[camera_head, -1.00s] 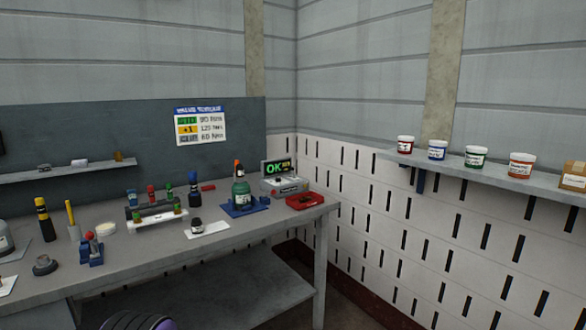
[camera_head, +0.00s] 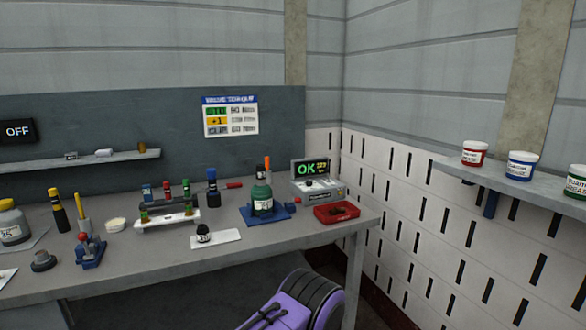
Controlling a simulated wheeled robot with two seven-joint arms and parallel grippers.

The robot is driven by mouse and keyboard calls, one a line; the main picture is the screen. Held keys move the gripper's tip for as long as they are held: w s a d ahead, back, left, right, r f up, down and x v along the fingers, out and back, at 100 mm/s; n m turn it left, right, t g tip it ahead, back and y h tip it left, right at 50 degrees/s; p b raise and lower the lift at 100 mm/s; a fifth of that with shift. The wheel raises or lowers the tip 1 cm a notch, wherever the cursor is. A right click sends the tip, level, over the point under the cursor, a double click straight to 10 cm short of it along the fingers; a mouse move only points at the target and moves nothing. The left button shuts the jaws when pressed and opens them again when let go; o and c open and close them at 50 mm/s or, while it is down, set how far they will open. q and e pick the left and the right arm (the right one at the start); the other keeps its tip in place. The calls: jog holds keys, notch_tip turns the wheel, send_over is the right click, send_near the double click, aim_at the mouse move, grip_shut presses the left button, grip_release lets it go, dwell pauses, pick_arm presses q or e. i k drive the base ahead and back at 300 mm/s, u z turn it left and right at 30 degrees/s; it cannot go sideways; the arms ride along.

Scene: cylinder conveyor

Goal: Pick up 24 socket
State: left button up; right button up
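No socket marked 24 can be made out; any such marking is too small to read. A red open case (camera_head: 340,208) with dark contents lies at the right end of the workbench (camera_head: 240,247). Small pieces, including a brownish one (camera_head: 142,147), stand on the back shelf (camera_head: 40,162). A dark round metal piece (camera_head: 43,262) sits at the bench's front left. Neither gripper shows clearly; only a purple and black part of my arm is at the bottom, in front of the bench.
A rack of coloured-handled tools (camera_head: 168,209) is mid-bench. Labelled tubs, including a blue-labelled one (camera_head: 521,166), stand on the right wall shelf. Floor shows below the bench.

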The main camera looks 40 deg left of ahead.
aim_at(260, 170)
jog(key=u, duration=0.3)
jog(key=i, duration=0.8)
jog(key=u, duration=0.55)
